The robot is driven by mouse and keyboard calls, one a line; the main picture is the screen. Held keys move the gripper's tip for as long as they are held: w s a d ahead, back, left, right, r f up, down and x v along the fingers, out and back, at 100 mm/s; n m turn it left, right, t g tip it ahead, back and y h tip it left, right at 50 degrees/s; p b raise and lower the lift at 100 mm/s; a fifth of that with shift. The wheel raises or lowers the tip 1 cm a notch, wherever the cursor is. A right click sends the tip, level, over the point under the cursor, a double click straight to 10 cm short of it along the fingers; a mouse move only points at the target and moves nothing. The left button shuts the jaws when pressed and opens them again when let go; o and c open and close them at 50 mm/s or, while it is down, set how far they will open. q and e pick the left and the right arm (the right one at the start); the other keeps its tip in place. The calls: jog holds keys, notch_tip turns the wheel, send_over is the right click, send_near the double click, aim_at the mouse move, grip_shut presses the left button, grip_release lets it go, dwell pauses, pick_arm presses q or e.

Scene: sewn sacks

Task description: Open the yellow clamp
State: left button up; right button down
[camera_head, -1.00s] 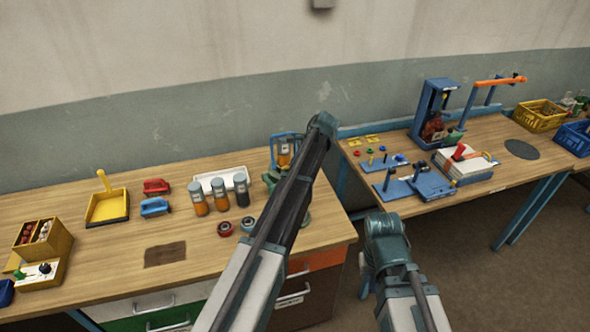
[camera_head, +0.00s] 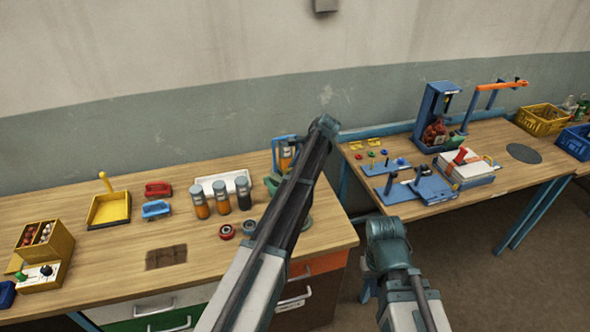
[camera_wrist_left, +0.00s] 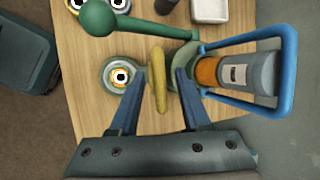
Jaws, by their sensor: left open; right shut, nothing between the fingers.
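A yellow, bar-shaped part (camera_wrist_left: 157,80), which looks like the clamp's handle, lies between the spread blue fingers of my left gripper (camera_wrist_left: 158,92) in the left wrist view. The fingers stand apart from it on both sides. Beside it are a green arm with a ball end (camera_wrist_left: 100,20) and a blue frame around an orange and grey jar (camera_wrist_left: 235,72). In the head view my left arm covers most of this fixture, and the left gripper is hidden. My right gripper (camera_head: 365,290) hangs low beside the table, mostly hidden by my right arm; it is shut and empty.
Several jars (camera_head: 222,196), a white tray (camera_head: 220,181) and a yellow dustpan (camera_head: 110,208) stand on the left table. A round ring part (camera_wrist_left: 119,75) lies close to my left finger. The right table (camera_head: 490,140) holds blue fixtures.

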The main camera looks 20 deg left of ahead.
pick_arm(q)
jog(key=shift+r, duration=0.1)
jog(key=p+v, duration=1.2)
jog(key=v, duration=0.1)
jog(key=shift+d+r, duration=0.2)
jog(key=s+d+f+n+h+b, duration=0.1)
jog(key=s+d+f+n+b, duration=0.1)
jog(key=s+d+f+b, duration=0.2)
jog(key=s+d+f+n+h+b, duration=0.2)
jog(key=s+d+f+b, duration=0.3)
jog(key=s, duration=1.4)
jog(key=s+d+f+n+h+b, duration=0.1)
jog(key=s+d+f+b, duration=0.4)
jog(key=s+f+b, duration=0.6)
notch_tip(320, 180, down, 3)
jog(key=shift+s+f+n+b, duration=0.1)
jog(key=shift+s+n+b, duration=0.25)
jog(key=shift+s+n, duration=0.45)
